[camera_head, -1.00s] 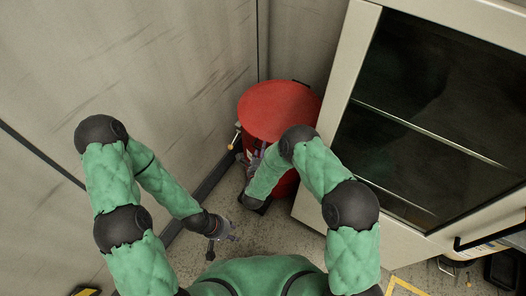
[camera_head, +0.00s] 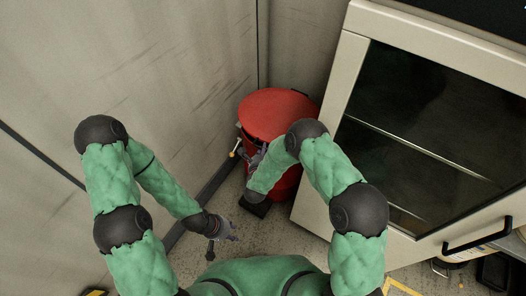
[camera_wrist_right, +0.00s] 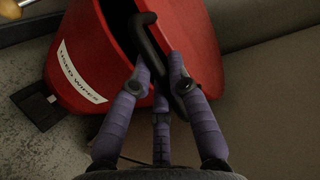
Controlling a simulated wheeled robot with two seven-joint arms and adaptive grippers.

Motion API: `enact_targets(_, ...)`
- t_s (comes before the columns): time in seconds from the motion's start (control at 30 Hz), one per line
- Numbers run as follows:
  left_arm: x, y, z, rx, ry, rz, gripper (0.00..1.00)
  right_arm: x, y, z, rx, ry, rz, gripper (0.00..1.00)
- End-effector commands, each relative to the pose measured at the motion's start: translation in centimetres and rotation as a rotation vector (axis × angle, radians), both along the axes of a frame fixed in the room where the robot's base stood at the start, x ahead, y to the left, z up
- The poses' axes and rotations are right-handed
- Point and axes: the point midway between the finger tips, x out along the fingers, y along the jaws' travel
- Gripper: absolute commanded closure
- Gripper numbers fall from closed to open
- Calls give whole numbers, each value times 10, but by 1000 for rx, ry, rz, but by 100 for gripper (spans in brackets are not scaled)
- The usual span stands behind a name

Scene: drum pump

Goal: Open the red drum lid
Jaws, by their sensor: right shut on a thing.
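The red drum (camera_head: 285,187) stands in the corner, with its red lid (camera_head: 278,113) on top. In the right wrist view, the drum body (camera_wrist_right: 85,50) bears a white label, and a dark gap shows between it and the lid (camera_wrist_right: 200,45). The lid looks partly raised at the handle side. My right gripper (camera_head: 255,157) is at the drum's front left. In the wrist view, its purple fingers (camera_wrist_right: 162,68) are shut on the black lid handle (camera_wrist_right: 148,38). My left gripper (camera_head: 228,234) hangs low, away from the drum; its finger opening is unclear.
A pale cabinet (camera_head: 343,112) with a dark glass front stands close to the drum's right. Grey wall panels (camera_head: 190,60) bound the left and back. A black pedal (camera_head: 256,208) sits at the drum's foot. Bare floor (camera_head: 285,235) shows in front.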

Motion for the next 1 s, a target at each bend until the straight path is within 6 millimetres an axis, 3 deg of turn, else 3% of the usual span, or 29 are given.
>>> enact_targets(0.03,0,0,17,0,0,0,60,3,-1,21,13,10,-2,100)
enact_targets(0.5,0,0,87,0,0,0,60,22,-16,106,133,171,-4,100)
enact_targets(0.8,0,0,119,0,0,0,60,41,-29,154,207,272,-3,100)
enact_targets(1.0,0,0,131,0,0,0,60,51,-37,176,207,277,-2,100)
